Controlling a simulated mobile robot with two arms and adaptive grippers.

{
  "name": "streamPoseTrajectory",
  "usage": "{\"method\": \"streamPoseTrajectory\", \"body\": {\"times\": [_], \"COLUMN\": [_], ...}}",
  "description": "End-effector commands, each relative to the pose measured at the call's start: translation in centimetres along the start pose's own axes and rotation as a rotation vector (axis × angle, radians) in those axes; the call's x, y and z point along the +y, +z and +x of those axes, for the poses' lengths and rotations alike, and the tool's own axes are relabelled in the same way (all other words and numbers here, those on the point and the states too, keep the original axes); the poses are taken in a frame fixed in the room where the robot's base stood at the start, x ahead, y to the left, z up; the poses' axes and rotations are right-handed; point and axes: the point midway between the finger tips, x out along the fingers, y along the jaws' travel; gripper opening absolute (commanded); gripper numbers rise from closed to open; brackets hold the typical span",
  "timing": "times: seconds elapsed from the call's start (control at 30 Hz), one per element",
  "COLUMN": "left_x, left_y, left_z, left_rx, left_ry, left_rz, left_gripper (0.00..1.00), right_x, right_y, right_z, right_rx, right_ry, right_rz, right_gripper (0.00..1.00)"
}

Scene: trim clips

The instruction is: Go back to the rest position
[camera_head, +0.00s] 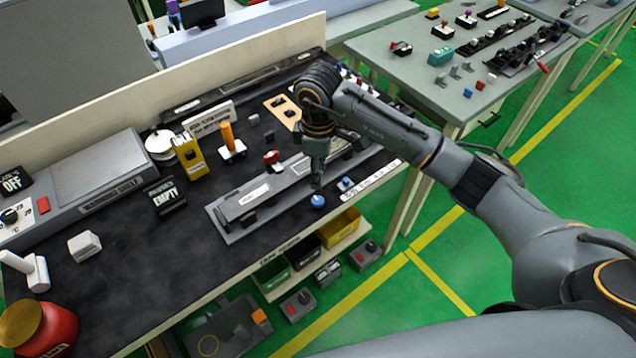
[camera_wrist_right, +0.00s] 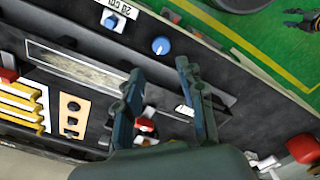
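My right gripper (camera_head: 317,178) hangs over the right part of the dark workbench (camera_head: 120,270), above a long grey trim fixture (camera_head: 255,205). In the right wrist view its two fingers (camera_wrist_right: 160,90) are apart, with nothing between them. A blue round knob (camera_head: 318,201) is just below and in front of it; it also shows in the right wrist view (camera_wrist_right: 160,46). My left gripper is in neither view.
A yellow holder (camera_head: 190,157), a white round dish (camera_head: 160,142) and a red jar (camera_head: 50,330) stand on the bench. Bins (camera_head: 340,228) hang below its front edge. A second table (camera_head: 455,95) stands at the upper right. The green floor (camera_head: 420,320) is open in front.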

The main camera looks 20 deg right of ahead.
Motion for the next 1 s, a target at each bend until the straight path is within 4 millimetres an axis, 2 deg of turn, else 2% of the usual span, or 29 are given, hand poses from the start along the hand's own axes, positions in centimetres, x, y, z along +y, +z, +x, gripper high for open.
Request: {"method": "streamPoseTrajectory", "body": {"times": [0.1,0.2,0.77,0.87,0.97,1.0], "left_x": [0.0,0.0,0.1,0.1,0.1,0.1], "left_y": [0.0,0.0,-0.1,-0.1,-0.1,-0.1], "left_z": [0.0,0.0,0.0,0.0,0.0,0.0], "left_rx": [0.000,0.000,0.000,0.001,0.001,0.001], "left_ry": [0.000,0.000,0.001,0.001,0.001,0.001], "left_rz": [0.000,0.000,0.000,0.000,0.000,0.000], "left_gripper": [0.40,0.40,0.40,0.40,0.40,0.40], "right_x": [0.1,0.1,-0.1,-1.3,-4.4,-6.2], "right_y": [0.0,0.0,-0.1,-1.5,-5.0,-6.9], "right_z": [-1.4,-2.0,-2.1,-1.6,-1.1,-1.2], "right_rx": [0.001,0.000,0.006,0.071,0.250,0.358], "right_ry": [0.001,0.001,-0.004,-0.034,-0.101,-0.133], "right_rz": [0.000,0.001,-0.005,-0.061,-0.197,-0.266], "right_gripper": [0.39,0.39,0.39,0.39,0.39,0.39]}}
